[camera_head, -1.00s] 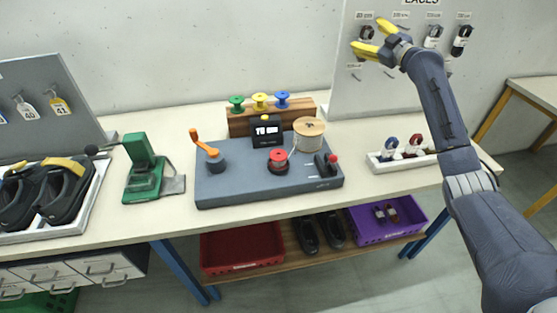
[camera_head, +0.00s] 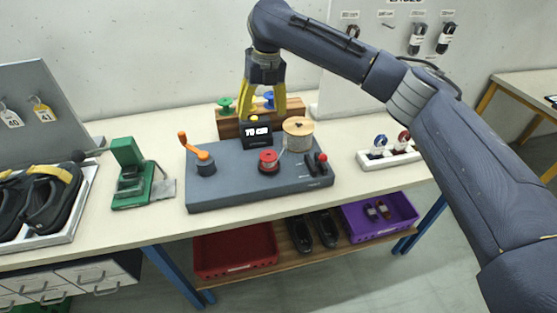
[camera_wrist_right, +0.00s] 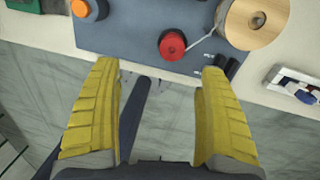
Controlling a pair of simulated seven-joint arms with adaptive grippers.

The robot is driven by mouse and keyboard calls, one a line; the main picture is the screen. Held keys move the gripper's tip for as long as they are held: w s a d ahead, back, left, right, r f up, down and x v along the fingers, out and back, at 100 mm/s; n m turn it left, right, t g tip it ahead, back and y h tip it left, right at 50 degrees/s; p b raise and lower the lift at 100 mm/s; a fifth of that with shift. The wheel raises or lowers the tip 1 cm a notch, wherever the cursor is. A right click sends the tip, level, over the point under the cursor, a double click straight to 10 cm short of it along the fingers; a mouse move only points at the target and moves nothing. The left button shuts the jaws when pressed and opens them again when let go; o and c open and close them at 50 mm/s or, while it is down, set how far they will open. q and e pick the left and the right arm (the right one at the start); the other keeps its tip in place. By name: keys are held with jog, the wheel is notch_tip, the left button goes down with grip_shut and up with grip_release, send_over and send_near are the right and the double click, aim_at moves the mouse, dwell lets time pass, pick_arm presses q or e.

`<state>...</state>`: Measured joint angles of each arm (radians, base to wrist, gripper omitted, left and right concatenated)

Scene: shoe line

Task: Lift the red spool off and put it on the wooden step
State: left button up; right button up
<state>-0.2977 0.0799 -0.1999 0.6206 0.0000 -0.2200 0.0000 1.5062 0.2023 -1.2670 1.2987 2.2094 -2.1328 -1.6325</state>
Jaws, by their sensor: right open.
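The red spool (camera_head: 268,158) sits on the grey winding machine (camera_head: 231,189), left of a large wooden-topped spool (camera_head: 298,128). In the right wrist view the red spool (camera_wrist_right: 172,45) lies beyond and between my finger tips. The wooden step (camera_head: 230,127) stands behind the machine, with a green spool (camera_head: 225,104) and a blue spool (camera_head: 269,98) on it; my right gripper partly hides the step and its yellow spool. My right gripper (camera_head: 264,112) is open and empty, pointing down in front of the step and above the machine. My left gripper is not in view.
A small display (camera_head: 257,133), an orange-handled crank (camera_head: 184,141) and a red-knobbed lever (camera_head: 321,160) stand up from the machine. A green press (camera_head: 130,170) is at left. A white tray (camera_head: 372,163) with small lace reels is at right.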

aim_at(268, 155)
jog(key=shift+n+h, duration=0.5)
jog(key=shift+h, duration=0.2)
jog(key=f, duration=0.6)
jog(key=d+f, duration=0.1)
jog(key=f, duration=1.1)
jog(key=shift+s+d+f, duration=0.2)
jog(key=shift+s, duration=0.2)
jog(key=c, duration=1.5)
